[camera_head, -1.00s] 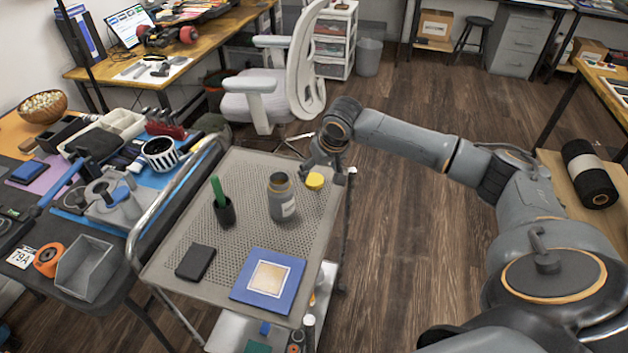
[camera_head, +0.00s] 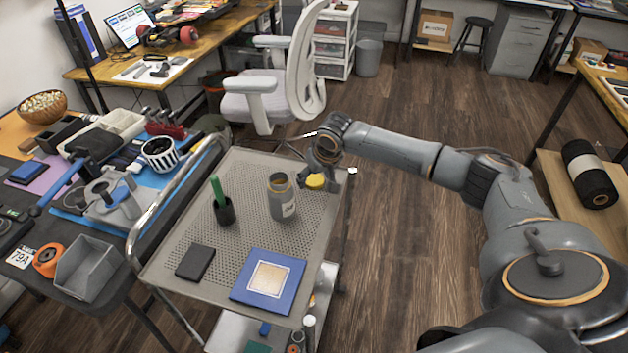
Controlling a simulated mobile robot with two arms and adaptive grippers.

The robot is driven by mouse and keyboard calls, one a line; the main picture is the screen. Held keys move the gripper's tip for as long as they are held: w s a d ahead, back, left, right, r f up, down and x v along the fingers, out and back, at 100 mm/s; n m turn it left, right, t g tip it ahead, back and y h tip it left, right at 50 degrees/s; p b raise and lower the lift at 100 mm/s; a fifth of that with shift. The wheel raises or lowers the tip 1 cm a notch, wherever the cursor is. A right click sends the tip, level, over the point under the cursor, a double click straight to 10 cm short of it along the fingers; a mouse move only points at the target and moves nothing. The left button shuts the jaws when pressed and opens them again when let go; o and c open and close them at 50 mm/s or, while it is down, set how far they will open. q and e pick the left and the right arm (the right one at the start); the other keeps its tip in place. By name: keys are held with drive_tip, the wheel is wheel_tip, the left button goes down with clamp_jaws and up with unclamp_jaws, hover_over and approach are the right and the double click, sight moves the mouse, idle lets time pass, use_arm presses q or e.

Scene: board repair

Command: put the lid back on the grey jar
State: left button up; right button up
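The grey jar (camera_head: 282,201) stands upright and open on the perforated top of the grey cart (camera_head: 255,176). A yellow lid (camera_head: 315,181) is on the cart top just right of the jar and apart from it. My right gripper (camera_head: 318,178) is low over the lid, with its fingers at the lid's left and right sides. The fingers are small and partly hidden, so I cannot tell whether they touch or grip the lid. My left gripper is not in view.
A dark cup with a green stick (camera_head: 222,209) stands left of the jar. A black box (camera_head: 195,262) and a blue board with a gold square (camera_head: 268,280) lie at the cart's front. A white chair (camera_head: 255,108) stands behind the cart. A cluttered workbench (camera_head: 95,300) is on the left.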

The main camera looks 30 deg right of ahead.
sight(315, 181)
drive_tip(key=c, duration=0.4)
wheel_tip(315, 181, up, 10)
drive_tip(key=shift+r, duration=0.1)
idle(0.4)
